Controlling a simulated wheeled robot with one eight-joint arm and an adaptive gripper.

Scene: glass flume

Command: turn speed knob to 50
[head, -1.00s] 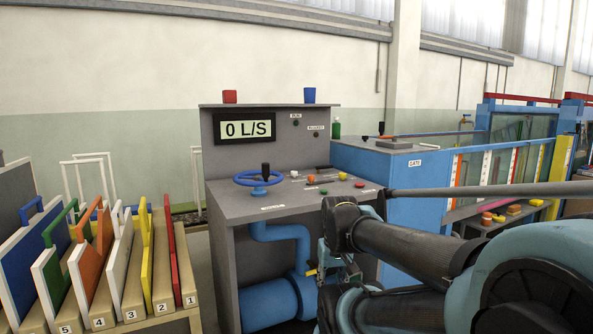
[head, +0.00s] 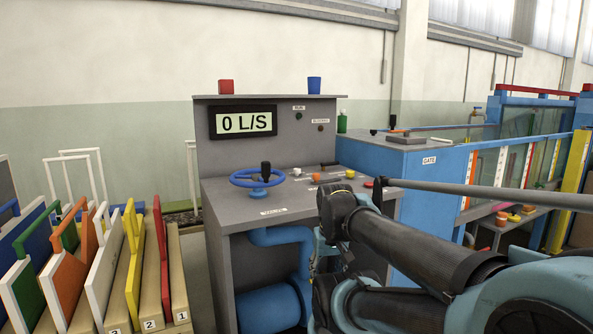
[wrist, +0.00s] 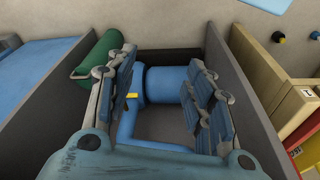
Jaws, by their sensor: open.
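The grey control console (head: 225,195) stands ahead in the head view, with a display reading 0 L/S (head: 243,122). Its sloping top carries a white knob (head: 296,172), an orange knob (head: 316,177), a yellow knob (head: 349,174) and a red button-like part (head: 369,183). Their small labels are too blurred to read, so I cannot tell which one is the speed knob. My gripper (wrist: 160,100) is open and empty in the wrist view, facing the recess below the console top. In the head view my arm largely hides it, low at the console's front right.
A blue valve wheel (head: 257,179) sits on the console's left, above a blue pipe (head: 280,237). A rack of coloured panels (head: 85,260) stands at left. The blue gate housing (head: 400,160) and a long grey bar (head: 480,190) lie to the right.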

